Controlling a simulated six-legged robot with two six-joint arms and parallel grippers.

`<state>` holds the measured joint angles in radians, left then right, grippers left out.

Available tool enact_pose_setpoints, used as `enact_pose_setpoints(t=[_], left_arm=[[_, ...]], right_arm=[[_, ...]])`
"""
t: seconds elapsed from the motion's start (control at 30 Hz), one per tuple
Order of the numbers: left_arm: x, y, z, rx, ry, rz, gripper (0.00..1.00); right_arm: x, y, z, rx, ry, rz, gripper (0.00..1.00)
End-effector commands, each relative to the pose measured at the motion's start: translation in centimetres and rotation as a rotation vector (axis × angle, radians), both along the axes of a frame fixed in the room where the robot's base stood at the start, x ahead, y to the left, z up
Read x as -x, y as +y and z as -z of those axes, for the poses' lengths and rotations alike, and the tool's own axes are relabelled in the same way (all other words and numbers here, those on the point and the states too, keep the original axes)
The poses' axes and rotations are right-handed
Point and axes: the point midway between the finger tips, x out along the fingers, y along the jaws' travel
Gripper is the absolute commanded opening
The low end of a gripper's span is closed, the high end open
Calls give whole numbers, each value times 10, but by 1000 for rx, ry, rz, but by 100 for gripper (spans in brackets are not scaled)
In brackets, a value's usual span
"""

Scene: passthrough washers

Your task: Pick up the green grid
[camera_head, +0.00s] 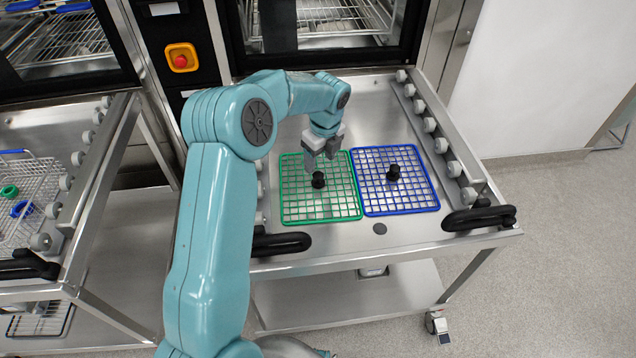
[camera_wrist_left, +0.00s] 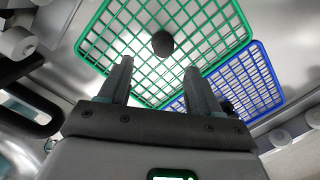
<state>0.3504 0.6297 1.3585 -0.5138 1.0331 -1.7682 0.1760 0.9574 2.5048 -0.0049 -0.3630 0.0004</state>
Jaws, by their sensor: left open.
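The green grid (camera_head: 291,205) lies flat on the steel cart top, with a black knob (camera_head: 318,180) at its middle. My left gripper (camera_head: 322,160) is above the grid's back part, near the knob, and is open with nothing between its fingers. In the left wrist view, the open fingers (camera_wrist_left: 156,84) point toward the green grid (camera_wrist_left: 117,27), and its dark knob (camera_wrist_left: 163,43) shows beyond the fingertips. I see no contact with the knob. My right gripper is not in view.
A blue grid (camera_head: 405,207) with a black knob (camera_head: 393,172) lies close on the right. Rails with grey rollers (camera_head: 430,125) line the cart's sides. Black handles (camera_head: 480,217) stand at the front corners. A second cart (camera_head: 110,215) is at left, and washers stand behind.

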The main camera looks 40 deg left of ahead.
Motion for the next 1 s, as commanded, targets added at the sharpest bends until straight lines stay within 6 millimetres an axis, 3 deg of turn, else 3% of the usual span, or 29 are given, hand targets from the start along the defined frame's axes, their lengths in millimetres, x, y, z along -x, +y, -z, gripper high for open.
enact_pose_setpoints(t=[0.27,0.5,0.8,1.0], left_arm=[[-3,5,26,1,3,0,63],[-7,13,62,1,2,0,63],[-8,14,67,0,-1,-1,63],[-8,14,67,0,0,-1,0]], right_arm=[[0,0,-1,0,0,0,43],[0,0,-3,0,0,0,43],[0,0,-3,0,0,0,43],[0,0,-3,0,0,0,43]])
